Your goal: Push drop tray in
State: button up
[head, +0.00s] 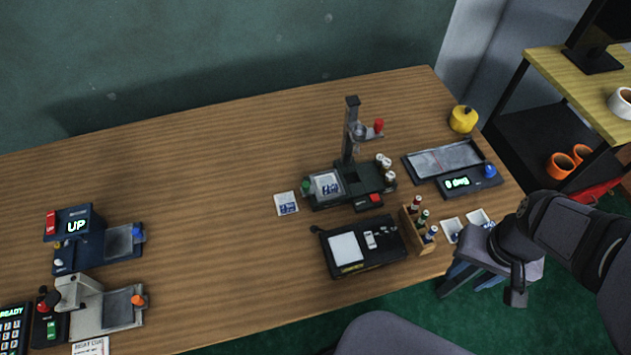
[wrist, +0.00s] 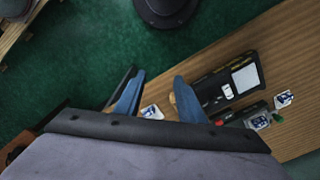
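A black tower device (head: 352,150) with an upright post stands on the right half of the wooden table. At its base, on the left, is a shallow grey tray (head: 315,180) with a green knob (head: 306,184) and a blue-and-white card in it; this looks like the drop tray, though no label is readable. I cannot tell how far out it sits. My gripper (head: 470,280) is off the table's right front edge, well apart from the tower. Its two blue fingers in the wrist view (wrist: 160,77) are spread apart with nothing between them.
The table's middle is clear. A grey chair (head: 395,335) stands in front.

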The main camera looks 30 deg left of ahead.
jog(key=w+a+r+n+y+p, duration=0.1)
jog(key=w+a+r+n, duration=0.15)
jog(key=w+a, duration=0.35)
jog(key=w+a+r+n+y, duration=0.15)
jog(key=w+a+n, duration=0.25)
jog(key=a, duration=0.4)
jog(key=w+a+r+n, duration=0.1)
jog(key=a+r+n, duration=0.1)
jog(key=a, duration=0.4)
jog(key=w+a+r+n, duration=0.1)
jog(key=w+a+r, duration=0.1)
jog(key=a, duration=0.3)
jog(key=n+h, duration=0.3)
jog(key=n, duration=0.5)
send_over(306, 184)
jog(key=shift+y, duration=0.25)
notch_tip(306, 184, down, 10)
jog(key=shift+r+b, duration=0.15)
jog(key=shift+b, duration=0.3)
jog(key=shift+f, duration=0.35)
jog(key=shift+f, duration=0.1)
jog(key=shift+f+p, duration=1.05)
jog(key=shift+f, duration=2.45)
